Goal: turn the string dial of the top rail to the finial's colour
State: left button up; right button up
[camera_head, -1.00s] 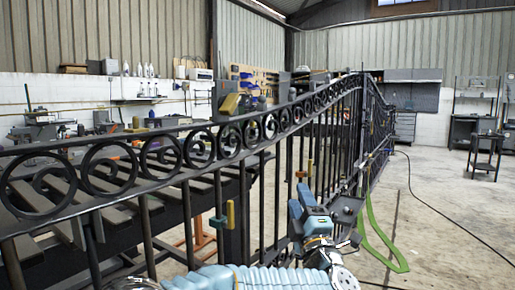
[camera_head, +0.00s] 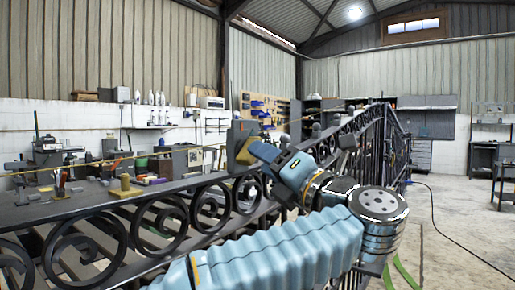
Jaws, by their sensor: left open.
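The black scroll gate runs from front left to back right, with its top rail (camera_head: 190,183) above a row of ring scrolls. A yellow block (camera_head: 244,151) with a dark grey box (camera_head: 240,131) behind it stands at the top rail; I cannot tell if it is the string dial. A thin string leads away from it. Small grey ball-topped pieces (camera_head: 316,129) stand farther along the rail; I cannot make out a coloured finial. My left gripper (camera_head: 262,158) is open, right beside the yellow block; contact is unclear. My right gripper is out of view.
A workbench with tools and a small yellow block (camera_head: 125,186) lies behind the gate at left. A black cable (camera_head: 446,236) crosses the open floor at right. A green strip (camera_head: 404,273) lies low beside the gate.

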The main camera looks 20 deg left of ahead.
pick_arm(q)
jog(key=shift+x, duration=1.65)
jog(key=shift+c, duration=0.3)
grip_shut()
jog(key=shift+w+d+f+n+g+y+b, duration=0.1)
jog(key=shift+n+g+y+b, duration=0.8)
jog(key=shift+n, duration=1.15)
jog(key=shift+w+f+n+g+y+b, duration=0.1)
jog(key=shift+n+g+y+b, duration=0.25)
jog(key=shift+n+g+b, duration=1.15)
jog(key=shift+w+d+n+y+b, duration=0.1)
jog(key=shift+n+y+b, duration=0.55)
jog(key=shift+n, duration=2)
jog(key=shift+o, duration=0.3)
grip_release()
